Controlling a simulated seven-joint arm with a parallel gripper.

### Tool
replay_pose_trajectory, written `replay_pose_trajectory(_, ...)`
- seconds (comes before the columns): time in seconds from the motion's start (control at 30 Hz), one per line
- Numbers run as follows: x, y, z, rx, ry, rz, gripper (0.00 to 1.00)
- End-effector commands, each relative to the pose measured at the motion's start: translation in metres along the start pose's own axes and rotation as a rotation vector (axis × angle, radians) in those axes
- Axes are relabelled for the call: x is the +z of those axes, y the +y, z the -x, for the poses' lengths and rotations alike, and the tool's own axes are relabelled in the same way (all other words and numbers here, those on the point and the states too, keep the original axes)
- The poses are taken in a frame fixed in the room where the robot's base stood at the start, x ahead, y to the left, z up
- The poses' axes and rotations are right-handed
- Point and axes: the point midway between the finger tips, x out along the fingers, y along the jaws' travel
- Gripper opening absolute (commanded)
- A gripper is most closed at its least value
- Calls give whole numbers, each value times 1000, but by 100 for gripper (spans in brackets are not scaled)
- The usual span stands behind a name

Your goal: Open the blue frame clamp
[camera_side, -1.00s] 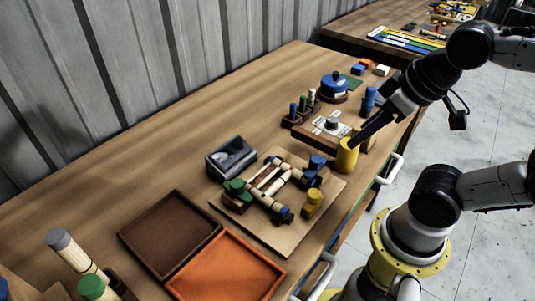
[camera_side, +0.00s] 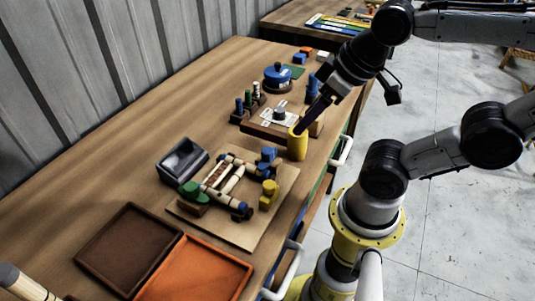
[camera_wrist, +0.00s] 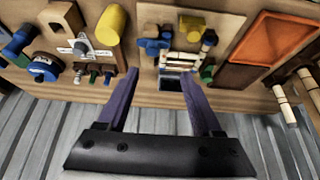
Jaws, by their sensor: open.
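The light wooden work board (camera_side: 218,228) carries a small frame of pale rattan rods (camera_side: 228,182) with blue, green and yellow fittings. A blue clamp-like piece (camera_side: 268,155) stands at the frame's far right corner; a blue piece also shows on the board in the wrist view (camera_wrist: 153,46). Another blue part (camera_side: 242,213) is at the near end, so I cannot tell for certain which is the frame clamp. My gripper (camera_wrist: 158,80) is open and empty, with its two purple fingers apart. In the side view its fingertips (camera_side: 299,131) overlap the yellow cylinder, beyond the board; contact is unclear.
The yellow cylinder (camera_side: 297,146) stands between my gripper and the board. A grey metal box (camera_side: 182,160) sits left of the board, with brown (camera_side: 128,248) and orange (camera_side: 195,272) trays nearer. Pegs and a blue round pot (camera_side: 277,78) stand farther back.

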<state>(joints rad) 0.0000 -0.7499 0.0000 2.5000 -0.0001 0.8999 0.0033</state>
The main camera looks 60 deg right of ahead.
Motion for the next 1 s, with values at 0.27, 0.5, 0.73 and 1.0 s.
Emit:
replay_pose_trajectory(0.27,-6,0,10,7,-40,-328,67)
replay_pose_trajectory(0.5,-51,5,5,119,-230,-893,67)
replay_pose_trajectory(0.73,-86,13,-27,256,-379,-1147,67)
replay_pose_trajectory(1.0,-85,17,-50,293,-437,-1151,67)
